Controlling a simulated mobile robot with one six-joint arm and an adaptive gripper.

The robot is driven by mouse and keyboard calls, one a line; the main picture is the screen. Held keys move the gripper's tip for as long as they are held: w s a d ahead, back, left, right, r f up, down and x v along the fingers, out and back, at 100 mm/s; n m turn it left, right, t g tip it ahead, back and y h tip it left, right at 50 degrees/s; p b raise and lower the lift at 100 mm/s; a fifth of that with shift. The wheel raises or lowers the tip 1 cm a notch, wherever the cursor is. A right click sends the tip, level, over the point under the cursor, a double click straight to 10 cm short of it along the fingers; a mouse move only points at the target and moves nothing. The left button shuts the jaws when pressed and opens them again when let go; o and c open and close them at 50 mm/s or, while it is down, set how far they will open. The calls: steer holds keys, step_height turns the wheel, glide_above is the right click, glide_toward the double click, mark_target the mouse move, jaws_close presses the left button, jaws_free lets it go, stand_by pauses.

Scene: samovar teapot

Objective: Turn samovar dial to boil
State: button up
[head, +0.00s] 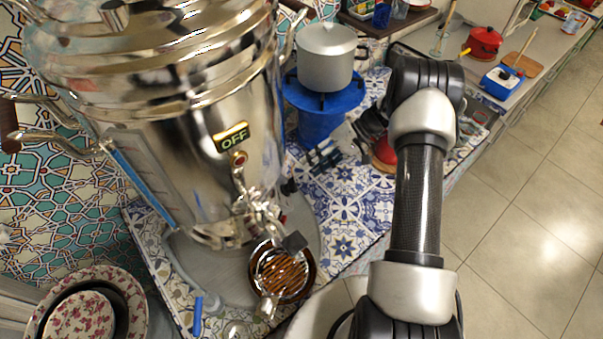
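The samovar (190,150) is a big shiny steel urn at the left, standing on a round grey tray (215,285). A small label on its front reads OFF (231,137) in yellow-green on black. A small round red-centred part (238,158) sits just below the label. The metal tap (262,212) is under that. I cannot pick out the dial for certain. My arm rises at the right, apart from the samovar.
A brown-striped round dish (283,272) sits under the tap. A lidded grey pot (326,55) stands on a blue stand (318,118) behind. A red-and-dark object (384,153) is partly behind my arm. A floral bowl (85,305) is at lower left. Open tiled floor (530,215) lies right.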

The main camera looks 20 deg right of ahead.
steer(key=shift+v, duration=1.8)
steer(key=s+a+r+h, duration=0.3)
steer(key=s+a+r, duration=0.15)
steer(key=r, duration=0.55)
steer(key=s+a+r+h, duration=0.3)
steer(key=s+r, duration=0.2)
steer(key=r, duration=0.6)
steer(key=s+a+r+t+h, duration=0.1)
steer(key=s+r+t+h, duration=0.1)
steer(key=s, duration=0.7)
steer(key=s+a+r+t+h, duration=0.1)
steer(key=s+r, duration=0.3)
steer(key=s, duration=0.5)
steer(key=shift+s+n+t+h, duration=0.3)
steer(key=shift+s+t+h, duration=0.1)
steer(key=shift+t+h, duration=0.4)
